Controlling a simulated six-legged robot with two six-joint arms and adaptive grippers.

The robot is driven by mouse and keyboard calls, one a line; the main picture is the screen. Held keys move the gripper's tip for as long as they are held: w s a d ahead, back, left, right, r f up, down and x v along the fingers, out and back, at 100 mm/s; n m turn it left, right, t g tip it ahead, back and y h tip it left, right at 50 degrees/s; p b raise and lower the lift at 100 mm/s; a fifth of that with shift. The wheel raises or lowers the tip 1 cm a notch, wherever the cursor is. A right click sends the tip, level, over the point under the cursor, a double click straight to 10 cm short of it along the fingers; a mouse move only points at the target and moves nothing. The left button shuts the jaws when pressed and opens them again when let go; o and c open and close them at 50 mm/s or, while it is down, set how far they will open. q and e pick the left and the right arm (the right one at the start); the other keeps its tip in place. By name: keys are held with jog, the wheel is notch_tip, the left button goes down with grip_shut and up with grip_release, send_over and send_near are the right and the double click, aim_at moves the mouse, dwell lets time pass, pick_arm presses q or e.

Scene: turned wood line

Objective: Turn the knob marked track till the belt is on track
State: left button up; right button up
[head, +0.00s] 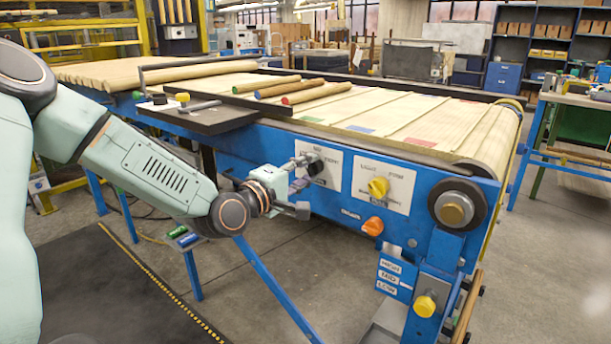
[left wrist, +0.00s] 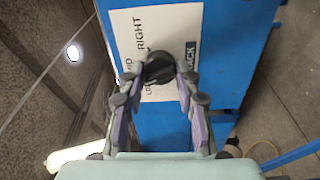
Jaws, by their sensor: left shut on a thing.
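The black knob (left wrist: 160,68) sits on a white plate (left wrist: 128,35) with RIGHT and a partly hidden word ending in "ACK" on it. My left gripper (left wrist: 162,80) is shut on the knob, one finger on each side. In the head view my left gripper (head: 303,172) reaches the plate on the blue side frame and hides part of it. The pale belt (head: 430,128) runs over the end roller, with blue, red and green patches on it. I cannot tell how well it is centred. My right gripper is not in view.
A second plate holds a yellow knob (head: 378,187), with an orange knob (head: 373,226) below it. Several coloured-end rods (head: 290,90) lie on the belt. A dark tray (head: 205,117) juts from the frame. A blue table (head: 580,100) stands at the right.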

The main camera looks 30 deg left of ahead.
pick_arm(q)
jog(key=n+b, duration=0.1)
jog(key=n, duration=0.2)
jog(key=shift+f+n+b, duration=0.15)
jog(key=shift+n+b, duration=0.25)
jog(key=shift+d+n+b, duration=0.1)
jog(key=shift+n+b, duration=0.95)
jog(key=shift+n, duration=0.75)
jog(key=o, duration=1.2)
jog(key=shift+c, duration=0.2)
